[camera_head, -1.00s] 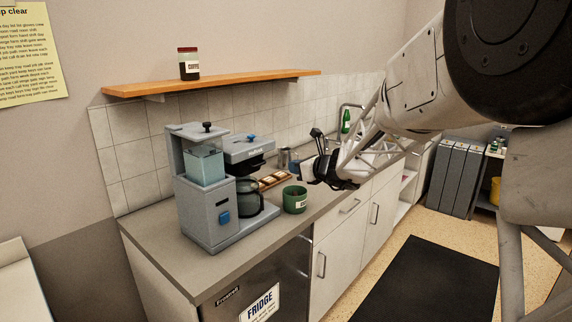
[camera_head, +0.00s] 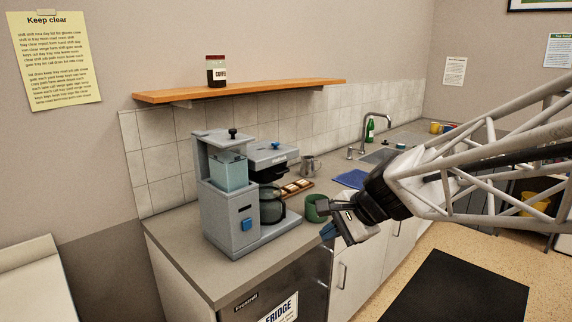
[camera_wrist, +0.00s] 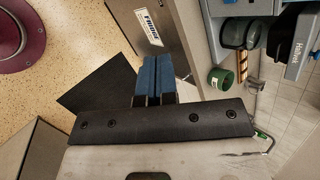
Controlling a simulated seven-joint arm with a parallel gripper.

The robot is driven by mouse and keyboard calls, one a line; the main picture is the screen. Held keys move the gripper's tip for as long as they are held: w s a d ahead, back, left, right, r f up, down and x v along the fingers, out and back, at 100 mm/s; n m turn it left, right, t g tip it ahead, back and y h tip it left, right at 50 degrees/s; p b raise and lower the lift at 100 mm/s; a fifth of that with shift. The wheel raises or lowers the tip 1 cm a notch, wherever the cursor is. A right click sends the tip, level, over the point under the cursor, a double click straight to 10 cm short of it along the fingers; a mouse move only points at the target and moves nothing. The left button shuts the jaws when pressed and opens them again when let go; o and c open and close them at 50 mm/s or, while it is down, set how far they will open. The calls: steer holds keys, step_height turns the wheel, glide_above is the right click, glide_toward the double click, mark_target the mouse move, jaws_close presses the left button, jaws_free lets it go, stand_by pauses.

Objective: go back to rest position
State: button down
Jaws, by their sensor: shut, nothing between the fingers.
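My gripper (camera_head: 330,232) is shut and empty in front of the counter's front edge, just right of the coffee machine (camera_head: 222,215). In the wrist view its blue fingertips (camera_wrist: 154,78) lie together with nothing between them. A green mug (camera_head: 314,208) stands on the counter beside the machine, close behind my gripper and partly covered by it. The mug also shows in the wrist view (camera_wrist: 220,78), apart from the fingers. The fingertips appear over the floor and the cabinet front.
The counter (camera_head: 180,258) runs along the tiled wall, with a fridge (camera_head: 270,295) below. A shelf (camera_head: 250,90) holds a coffee jar (camera_head: 216,71). A metal jug (camera_head: 309,165), a blue cloth (camera_head: 351,179) and a green bottle (camera_head: 370,131) stand or lie farther back. A dark mat (camera_head: 455,290) lies on open floor.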

steer(key=s+d+f+n+h, duration=0.1)
steer(key=s+d+n+h, duration=0.1)
steer(key=s, duration=0.5)
steer(key=s+d+f+n+g+h, duration=0.1)
steer(key=s+d+f+n+h, duration=0.1)
steer(key=s, duration=0.5)
steer(key=s+d+f+n+h, duration=0.2)
steer(key=s+d+n+h, duration=0.1)
steer(key=s+d+n, duration=0.2)
steer(key=shift+s+n, duration=0.9)
steer(key=shift+s, duration=0.3)
